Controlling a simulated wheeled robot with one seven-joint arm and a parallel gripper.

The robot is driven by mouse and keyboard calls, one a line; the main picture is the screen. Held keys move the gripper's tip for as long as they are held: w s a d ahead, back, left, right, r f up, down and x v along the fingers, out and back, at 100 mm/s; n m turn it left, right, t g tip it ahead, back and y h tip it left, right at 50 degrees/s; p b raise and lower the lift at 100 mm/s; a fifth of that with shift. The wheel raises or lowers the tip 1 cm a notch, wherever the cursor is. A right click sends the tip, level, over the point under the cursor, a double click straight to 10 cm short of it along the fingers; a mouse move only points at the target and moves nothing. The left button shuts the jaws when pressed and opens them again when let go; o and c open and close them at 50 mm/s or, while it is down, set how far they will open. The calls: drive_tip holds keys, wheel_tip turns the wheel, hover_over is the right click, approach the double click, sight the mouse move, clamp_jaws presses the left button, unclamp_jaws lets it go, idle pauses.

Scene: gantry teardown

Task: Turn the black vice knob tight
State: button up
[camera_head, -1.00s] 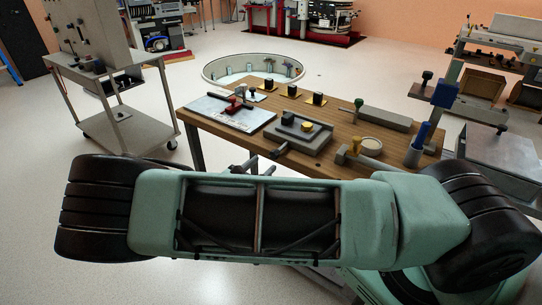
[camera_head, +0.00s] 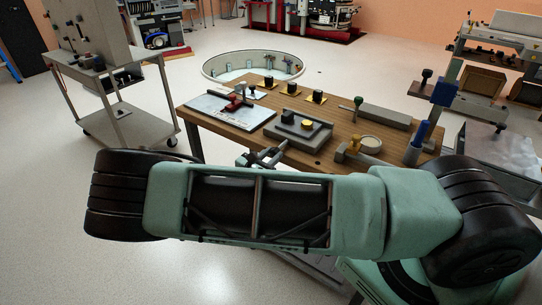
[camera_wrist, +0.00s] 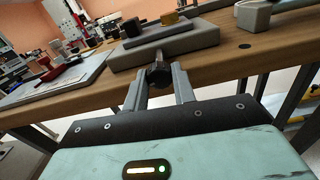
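The fingers are apart, and I see no clear grip on the knob. In the head view my gripper (camera_head: 264,156) is partly hidden behind my arm, at the table's front edge.
The wooden table (camera_head: 230,137) holds a white board with a red tool (camera_head: 232,103) at left. A grey cart (camera_head: 140,125) is at far left.

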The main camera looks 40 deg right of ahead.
drive_tip(key=shift+m, duration=0.4)
drive_tip(key=m, duration=0.9)
drive_tip(key=m+b, duration=0.1)
drive_tip(key=m, duration=0.4)
drive_tip(key=shift+f+m+b, duration=0.1)
drive_tip(key=shift+m+b, duration=0.2)
drive_tip(key=shift+m, duration=0.1)
drive_tip(key=shift+m+b, duration=1)
drive_tip(key=shift+m, duration=1.3)
drive_tip(key=o, duration=1)
drive_tip(key=shift+a, duration=0.15)
drive_tip(key=b+v, duration=0.2)
drive_tip(key=v, duration=1.5)
